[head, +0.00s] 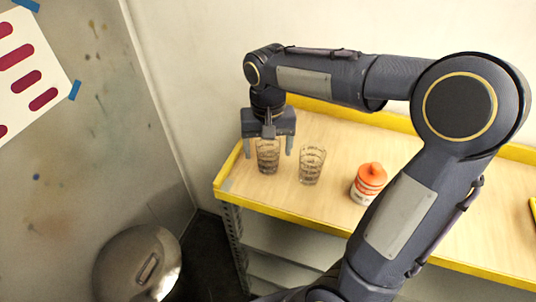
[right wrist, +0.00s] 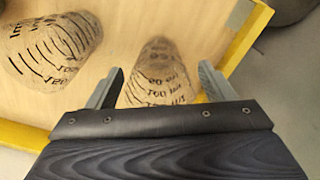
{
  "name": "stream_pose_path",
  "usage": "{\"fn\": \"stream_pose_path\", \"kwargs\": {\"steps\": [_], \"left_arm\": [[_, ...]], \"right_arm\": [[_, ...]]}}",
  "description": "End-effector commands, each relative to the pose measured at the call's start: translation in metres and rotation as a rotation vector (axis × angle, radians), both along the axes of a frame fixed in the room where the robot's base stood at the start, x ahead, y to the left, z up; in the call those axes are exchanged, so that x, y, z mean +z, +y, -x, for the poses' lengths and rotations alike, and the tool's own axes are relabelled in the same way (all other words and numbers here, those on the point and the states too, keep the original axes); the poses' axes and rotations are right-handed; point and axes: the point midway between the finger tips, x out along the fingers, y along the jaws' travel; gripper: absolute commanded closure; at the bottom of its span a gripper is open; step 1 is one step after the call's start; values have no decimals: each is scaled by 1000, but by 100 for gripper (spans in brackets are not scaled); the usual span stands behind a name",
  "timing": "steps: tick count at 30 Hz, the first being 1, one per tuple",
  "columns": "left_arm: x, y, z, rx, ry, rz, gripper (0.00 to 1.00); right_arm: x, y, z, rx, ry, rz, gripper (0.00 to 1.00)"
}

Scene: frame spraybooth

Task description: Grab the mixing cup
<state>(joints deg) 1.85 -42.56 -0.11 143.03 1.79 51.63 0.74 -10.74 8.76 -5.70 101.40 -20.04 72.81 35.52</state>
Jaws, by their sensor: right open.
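Two clear mixing cups with dark measuring marks stand upright on a wooden shelf top (head: 330,190). The left mixing cup (head: 268,160) is under my right gripper (head: 268,150). The other mixing cup (head: 312,165) stands just to its right. My right gripper is open and points down, with one finger on each side of the left cup. In the right wrist view that cup (right wrist: 158,75) lies between the two fingertips, and the other cup (right wrist: 55,50) is at the upper left. I cannot tell whether the fingers touch the cup. My left gripper is not in view.
A white bottle with an orange lid (head: 369,184) stands right of the cups, near my right arm. A raised yellow edge (head: 390,120) runs along the shelf's back. A rounded metal bin (head: 138,265) stands on the floor at lower left.

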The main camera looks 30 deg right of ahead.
Motion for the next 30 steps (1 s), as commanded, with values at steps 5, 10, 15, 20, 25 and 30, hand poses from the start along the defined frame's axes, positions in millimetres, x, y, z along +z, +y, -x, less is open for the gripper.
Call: {"fn": "stream_pose_path", "kwargs": {"steps": [5, 10, 15, 20, 25, 30], "left_arm": [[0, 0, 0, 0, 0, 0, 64], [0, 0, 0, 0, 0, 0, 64], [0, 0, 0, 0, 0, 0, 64], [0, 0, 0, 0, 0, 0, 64], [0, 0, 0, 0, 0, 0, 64], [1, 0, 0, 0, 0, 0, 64]], "right_arm": [[0, 0, 0, -1, 0, 0, 27], [0, 0, 0, 0, -1, -1, 49], [0, 0, 0, 0, -1, -1, 72], [1, 0, 0, 0, -1, -1, 72], [4, 0, -1, 0, -3, -1, 72], [20, 0, -1, 0, -6, -1, 72]]}}
